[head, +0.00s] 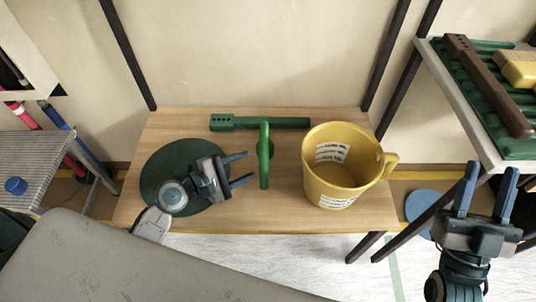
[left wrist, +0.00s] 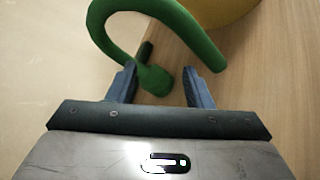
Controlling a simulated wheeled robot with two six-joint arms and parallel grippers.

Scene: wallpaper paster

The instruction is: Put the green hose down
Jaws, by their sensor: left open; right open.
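The green hose (head: 264,155) is a hook-shaped tube at the middle of the wooden table (head: 290,220), just right of my left gripper's fingertips. My left gripper (head: 250,167) is open, its fingers pointing right toward the hose. In the left wrist view the hose (left wrist: 188,28) arches ahead, and one thick end appears between the open fingers (left wrist: 161,72). I see no clear grip on it. Whether the hose touches the table all along is hard to tell. My right gripper (head: 491,168) is open and empty at the right, off the table.
A yellow measuring bucket (head: 318,185) stands right of the hose. A dark green tool (head: 285,122) lies behind it. A dark green round mat (head: 158,165) lies under my left gripper. A rack (head: 470,115) with a brown bar stands at the right. The table's front right is clear.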

